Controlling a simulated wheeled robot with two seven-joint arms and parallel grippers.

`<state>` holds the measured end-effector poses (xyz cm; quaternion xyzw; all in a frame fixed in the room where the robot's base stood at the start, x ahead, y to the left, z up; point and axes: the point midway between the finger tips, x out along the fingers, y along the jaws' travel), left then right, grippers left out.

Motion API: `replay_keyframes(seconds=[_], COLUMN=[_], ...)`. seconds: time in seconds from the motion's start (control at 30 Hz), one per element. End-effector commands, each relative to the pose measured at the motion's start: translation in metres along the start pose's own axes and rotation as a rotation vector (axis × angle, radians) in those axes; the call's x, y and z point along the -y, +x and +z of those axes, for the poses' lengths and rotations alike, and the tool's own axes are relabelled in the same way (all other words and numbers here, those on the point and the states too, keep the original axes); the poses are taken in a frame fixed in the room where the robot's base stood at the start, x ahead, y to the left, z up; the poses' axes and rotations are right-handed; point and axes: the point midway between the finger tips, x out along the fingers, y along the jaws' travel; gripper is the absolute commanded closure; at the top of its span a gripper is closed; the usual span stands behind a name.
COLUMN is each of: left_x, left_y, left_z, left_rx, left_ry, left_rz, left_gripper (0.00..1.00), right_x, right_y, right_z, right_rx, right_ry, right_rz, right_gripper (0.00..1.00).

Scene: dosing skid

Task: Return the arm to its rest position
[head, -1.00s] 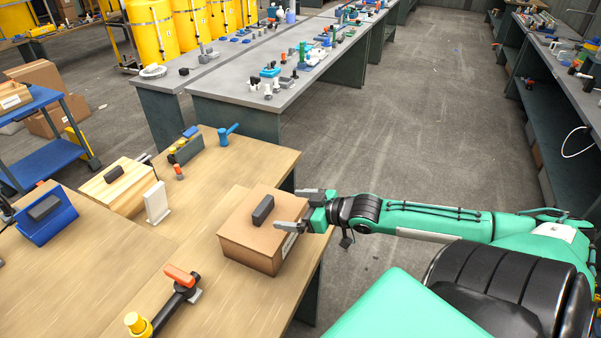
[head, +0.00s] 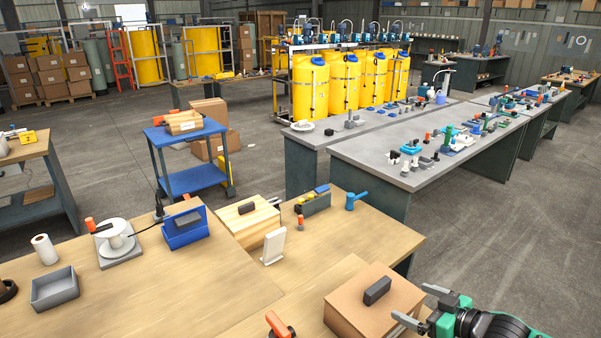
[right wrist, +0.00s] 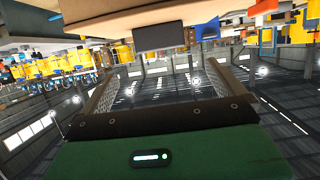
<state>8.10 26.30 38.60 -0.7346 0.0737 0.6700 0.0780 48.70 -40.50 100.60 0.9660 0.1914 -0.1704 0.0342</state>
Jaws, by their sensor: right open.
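My right gripper (head: 409,302) is at the lower right of the head view, at the right side of a brown cardboard box (head: 345,312). Its two grey fingers are apart and point left. A dark grey block (head: 377,290) lies on top of the box, just left of the fingers. The right wrist view looks upside down; there the spread fingers (right wrist: 160,88) have nothing between them, and the dark block (right wrist: 160,36) shows beyond them. I cannot tell whether a finger touches the box. My left gripper is not in view.
The wooden table (head: 215,300) also holds a wooden crate (head: 247,222), a white stand (head: 273,246), a blue bin (head: 185,228) and a grey tray (head: 55,290). A grey bench (head: 375,155) stands behind. The floor to the right (head: 500,230) is clear.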

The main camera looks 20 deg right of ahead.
Motion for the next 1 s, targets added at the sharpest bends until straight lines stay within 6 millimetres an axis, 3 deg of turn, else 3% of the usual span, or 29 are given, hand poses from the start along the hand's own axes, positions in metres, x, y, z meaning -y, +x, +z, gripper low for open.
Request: replay_keyframes(seconds=[0.13,0.27,0.4,0.6,0.8,1.0], left_x=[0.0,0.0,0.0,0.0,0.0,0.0], left_y=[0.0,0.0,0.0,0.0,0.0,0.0], left_z=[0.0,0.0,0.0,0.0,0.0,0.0], left_rx=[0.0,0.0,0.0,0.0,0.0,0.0], left_ry=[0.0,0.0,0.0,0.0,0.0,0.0], left_rz=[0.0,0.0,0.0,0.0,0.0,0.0], left_gripper=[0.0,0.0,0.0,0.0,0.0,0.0], right_x=[0.008,0.032,0.069,0.123,0.174,0.209], right_y=[-0.001,-0.003,-0.009,-0.021,-0.039,-0.057], right_z=[0.013,0.045,0.085,0.125,0.145,0.15], right_rx=[0.03,0.12,0.258,0.451,0.635,0.772], right_ry=[0.004,0.01,0.012,0.023,0.052,0.091], right_rz=[0.008,0.031,0.065,0.109,0.148,0.171], right_gripper=[0.0,0.0,0.0,0.0,0.0,0.0])
